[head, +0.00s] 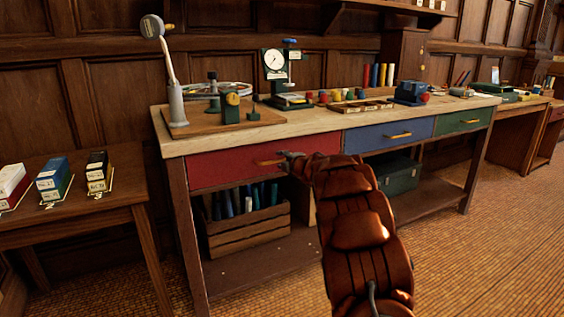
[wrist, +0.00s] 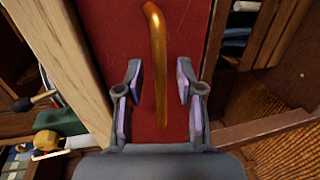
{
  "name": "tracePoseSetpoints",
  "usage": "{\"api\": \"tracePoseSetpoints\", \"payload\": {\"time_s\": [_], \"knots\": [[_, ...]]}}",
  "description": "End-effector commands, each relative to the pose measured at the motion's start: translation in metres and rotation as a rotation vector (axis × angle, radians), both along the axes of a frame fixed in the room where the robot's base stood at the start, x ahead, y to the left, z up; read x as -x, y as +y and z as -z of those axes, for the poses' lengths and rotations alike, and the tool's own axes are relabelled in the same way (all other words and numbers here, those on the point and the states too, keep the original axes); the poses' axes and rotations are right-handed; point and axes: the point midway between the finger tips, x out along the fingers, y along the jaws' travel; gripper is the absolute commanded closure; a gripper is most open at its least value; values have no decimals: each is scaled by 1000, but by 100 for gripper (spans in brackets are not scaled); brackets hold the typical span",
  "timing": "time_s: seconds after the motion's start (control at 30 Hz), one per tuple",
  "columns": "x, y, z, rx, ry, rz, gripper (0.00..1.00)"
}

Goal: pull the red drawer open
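The red drawer (head: 232,166) is at the left of the workbench front and looks closed, flush with the bench. Its brass bar handle (head: 268,162) shows just left of my gripper (head: 290,157) in the head view. In the wrist view the red drawer front (wrist: 112,35) fills the middle. The brass handle (wrist: 157,55) runs lengthwise there, its lower end between the two fingers. My gripper (wrist: 161,92) is open, with a gap between each finger pad and the handle. My arm hides the right end of the drawer in the head view.
A blue drawer (head: 375,137) and a green drawer (head: 462,121) are to the right on the same bench. A wooden crate (head: 247,232) stands on the shelf below. A side table (head: 75,195) with small boxes is at the left. Carpet at the right is clear.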

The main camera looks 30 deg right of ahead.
Motion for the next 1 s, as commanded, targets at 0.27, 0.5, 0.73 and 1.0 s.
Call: {"api": "tracePoseSetpoints", "payload": {"time_s": [0.27,0.5,0.73,1.0], "knots": [[-6,0,1,-1,-1,-1,63],[-6,0,1,-1,-1,0,70],[-6,0,1,-2,-1,0,94],[-5,-1,1,-2,-1,0,100]]}}
